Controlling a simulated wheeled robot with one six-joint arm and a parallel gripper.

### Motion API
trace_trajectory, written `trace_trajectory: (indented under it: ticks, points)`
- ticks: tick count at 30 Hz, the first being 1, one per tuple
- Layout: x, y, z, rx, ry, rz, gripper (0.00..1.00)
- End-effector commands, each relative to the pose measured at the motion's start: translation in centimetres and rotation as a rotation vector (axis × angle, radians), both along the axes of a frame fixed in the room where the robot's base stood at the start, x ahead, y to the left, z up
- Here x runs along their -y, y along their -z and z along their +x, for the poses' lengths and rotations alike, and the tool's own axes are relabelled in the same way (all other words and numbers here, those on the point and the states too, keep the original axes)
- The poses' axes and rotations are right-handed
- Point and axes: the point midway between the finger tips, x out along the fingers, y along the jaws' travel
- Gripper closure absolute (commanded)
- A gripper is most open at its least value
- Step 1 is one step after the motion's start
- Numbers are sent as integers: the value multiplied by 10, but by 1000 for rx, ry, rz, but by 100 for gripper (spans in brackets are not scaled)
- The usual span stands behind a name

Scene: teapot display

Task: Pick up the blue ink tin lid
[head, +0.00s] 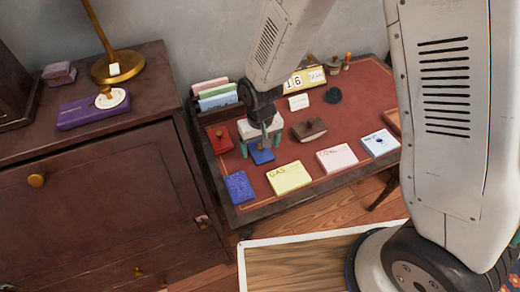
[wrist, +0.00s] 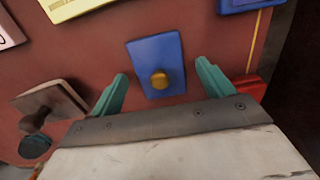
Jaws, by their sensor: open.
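The blue ink tin lid (wrist: 172,48), a flat blue rectangle with a round gold knob (wrist: 159,80), lies on the red desk top. In the head view the lid (head: 262,157) is partly hidden by my gripper (head: 261,146). My gripper (wrist: 162,75) is open and empty, with its teal fingers spread to either side of the lid's knob end in the wrist view. I cannot tell how high the fingers are above the lid, and no contact shows.
A red block (head: 220,139) lies left of the lid and a brown rocker blotter (head: 309,130) right. In front lie a speckled blue book (head: 239,187), a yellow pad (head: 289,178) and a pink card (head: 337,158). A card rack (head: 216,98) and calendar (head: 303,80) stand behind.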

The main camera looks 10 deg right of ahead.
Motion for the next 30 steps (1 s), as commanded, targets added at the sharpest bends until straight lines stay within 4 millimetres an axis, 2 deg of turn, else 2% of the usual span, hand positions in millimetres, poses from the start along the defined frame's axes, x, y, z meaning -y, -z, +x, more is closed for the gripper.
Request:
trace_trajectory:
  ticks: [7, 8, 12, 13, 23, 30]
  points:
    - [0, 3, 0, 1, 0, 0, 20]
    - [0, 3, 0, 1, 0, 0, 23]
    - [0, 3, 0, 1, 0, 0, 62]
    - [0, 3, 0, 1, 0, 0, 68]
    - [0, 2, 0, 1, 0, 0, 68]
    - [1, -10, 1, 3, 2, 2, 68]
